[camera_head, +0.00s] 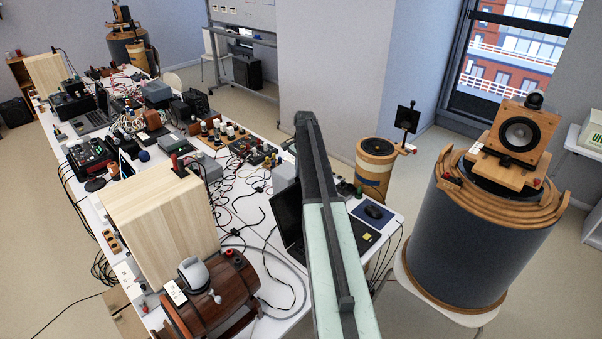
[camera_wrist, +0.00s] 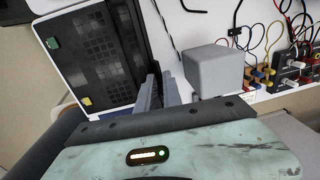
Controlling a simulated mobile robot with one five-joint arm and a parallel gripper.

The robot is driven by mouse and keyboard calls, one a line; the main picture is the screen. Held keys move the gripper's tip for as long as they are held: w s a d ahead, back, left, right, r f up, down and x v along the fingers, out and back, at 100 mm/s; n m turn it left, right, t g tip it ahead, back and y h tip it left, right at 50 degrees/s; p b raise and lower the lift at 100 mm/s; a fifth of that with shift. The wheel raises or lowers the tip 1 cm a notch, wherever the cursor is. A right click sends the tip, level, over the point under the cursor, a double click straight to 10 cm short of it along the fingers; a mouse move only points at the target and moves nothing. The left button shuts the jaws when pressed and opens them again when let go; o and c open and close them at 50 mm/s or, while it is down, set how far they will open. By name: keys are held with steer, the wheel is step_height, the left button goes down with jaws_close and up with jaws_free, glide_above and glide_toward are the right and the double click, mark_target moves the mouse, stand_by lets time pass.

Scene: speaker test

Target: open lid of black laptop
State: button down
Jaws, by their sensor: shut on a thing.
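The black laptop (camera_head: 287,218) is at the near right end of the white table, partly hidden behind my arm. Its dark lid stands raised on the left, and its base with a yellow note shows to the right of my arm. In the wrist view the black base (camera_wrist: 95,60) fills the upper left, with a green and a yellow note. The lid (camera_wrist: 131,30) shows there as a narrow dark strip. My gripper (camera_wrist: 160,84) is at the lower end of this strip, its grey fingers shut on the lid edge. The exact contact is partly hidden. My gripper's fingers are hidden in the head view.
A grey box (camera_wrist: 213,68) stands close to the right of my fingers. A mouse (camera_head: 374,212) lies on a blue pad beyond the laptop. A wooden box (camera_head: 165,225), a barrel (camera_head: 215,295) and many cables crowd the table (camera_head: 345,186). A large speaker drum (camera_head: 470,235) stands right.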

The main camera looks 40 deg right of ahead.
steer(key=c, duration=1.6)
jaws_free()
step_height(320, 180, up, 8)
steer(key=p, duration=0.7)
steer(key=shift+s+d+p, duration=0.15)
steer(key=shift+s+p, duration=0.25)
steer(key=shift+f, duration=0.1)
